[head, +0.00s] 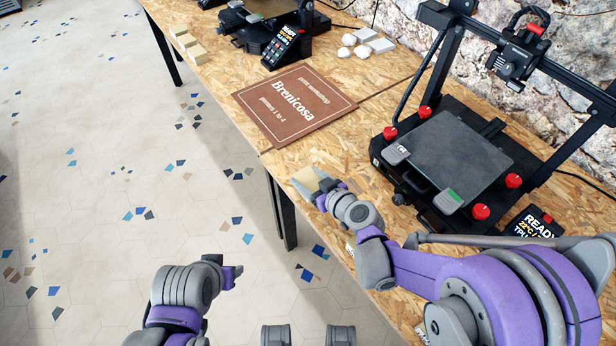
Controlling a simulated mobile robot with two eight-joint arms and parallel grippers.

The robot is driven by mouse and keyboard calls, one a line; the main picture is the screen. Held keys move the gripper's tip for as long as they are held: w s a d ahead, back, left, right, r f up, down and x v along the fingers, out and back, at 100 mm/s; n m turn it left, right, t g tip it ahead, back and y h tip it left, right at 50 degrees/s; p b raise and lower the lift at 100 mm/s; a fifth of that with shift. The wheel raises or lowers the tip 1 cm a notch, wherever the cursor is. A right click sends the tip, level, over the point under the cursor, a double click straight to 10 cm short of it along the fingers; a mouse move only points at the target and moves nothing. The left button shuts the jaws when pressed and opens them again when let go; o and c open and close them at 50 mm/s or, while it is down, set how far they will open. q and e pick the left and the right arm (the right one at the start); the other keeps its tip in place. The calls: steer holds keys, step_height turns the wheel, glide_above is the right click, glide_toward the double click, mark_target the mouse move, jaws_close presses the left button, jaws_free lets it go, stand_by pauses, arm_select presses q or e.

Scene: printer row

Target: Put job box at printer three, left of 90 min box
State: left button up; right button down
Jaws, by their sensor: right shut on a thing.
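My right gripper (318,184) is shut on a small tan box (307,179), which looks like the job box. It holds the box close to the front edge of the wooden table, in front of the near printer (452,152); whether the box touches the table is unclear. The fingers cover part of it. Several similar tan boxes (187,41) stand in a row at the table's far front edge; no lettering is readable on them, so I cannot tell which is the 90 min box. My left gripper (236,274) hangs over the floor, clear of the table, its jaws unclear.
A brown Brenicosa sign (294,107) lies on the wooden table (233,74). Behind it are another printer (262,22), a dark display (287,47) and several whitish pieces (363,50). A READY display (533,224) stands by the near printer. Bare tabletop shows between sign and near printer.

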mark_target(308, 179)
jaws_free()
step_height(308, 179, up, 10)
steer(key=p, duration=0.2)
steer(key=shift+p, duration=0.4)
